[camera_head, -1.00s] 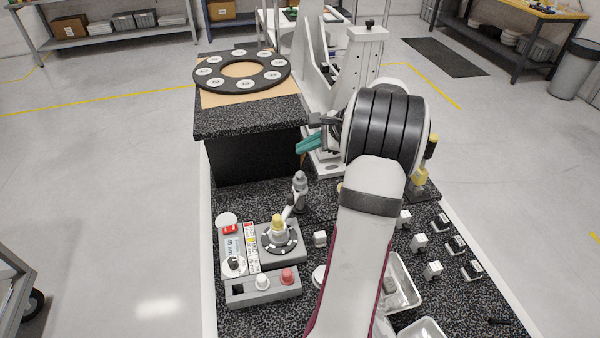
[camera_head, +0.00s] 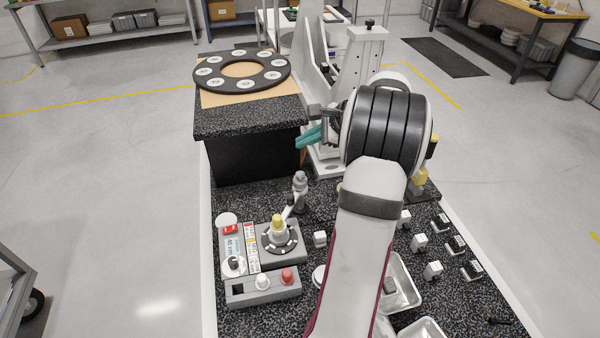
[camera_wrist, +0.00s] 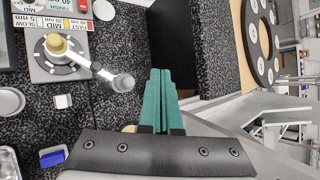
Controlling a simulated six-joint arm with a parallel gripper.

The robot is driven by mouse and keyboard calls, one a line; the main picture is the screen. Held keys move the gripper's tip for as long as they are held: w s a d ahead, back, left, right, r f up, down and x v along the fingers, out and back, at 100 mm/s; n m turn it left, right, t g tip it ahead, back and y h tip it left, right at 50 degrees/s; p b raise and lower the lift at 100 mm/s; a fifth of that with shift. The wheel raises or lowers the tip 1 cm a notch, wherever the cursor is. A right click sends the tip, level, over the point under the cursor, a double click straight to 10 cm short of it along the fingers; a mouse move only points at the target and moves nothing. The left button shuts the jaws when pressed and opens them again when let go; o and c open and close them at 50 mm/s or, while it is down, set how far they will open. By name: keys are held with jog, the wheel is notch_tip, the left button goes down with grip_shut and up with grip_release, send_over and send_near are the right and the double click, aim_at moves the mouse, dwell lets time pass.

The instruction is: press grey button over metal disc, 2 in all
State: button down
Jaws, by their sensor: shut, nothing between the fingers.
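My gripper (camera_head: 300,143) has teal fingers that lie shut together and empty. In the head view it is high beside the right edge of the dark block; the wrist view shows the fingertips (camera_wrist: 160,73) over its side. A grey-headed lever (camera_head: 300,180) stands below the gripper; in the wrist view its rounded grey end (camera_wrist: 123,82) is left of the fingertips, apart from them. A control box (camera_head: 240,294) carries a white-grey button (camera_head: 262,281) and a red button (camera_head: 287,276). I cannot tell which part is the grey button. Pale discs (camera_head: 246,83) sit around a black ring (camera_head: 222,84).
A yellow-topped dial (camera_head: 278,222) and labelled panel (camera_head: 251,252) stand on the speckled bench at left. A white upright fixture (camera_head: 366,55) rises behind my gripper. Small white blocks (camera_head: 419,242) and metal trays (camera_head: 400,285) are at right.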

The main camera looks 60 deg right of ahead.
jog(key=shift+f, duration=3.4)
jog(key=shift+f, duration=0.15)
jog(key=shift+f, duration=0.25)
jog(key=shift+f, duration=0.6)
jog(key=shift+r, duration=1.05)
jog(key=shift+r, duration=2.5)
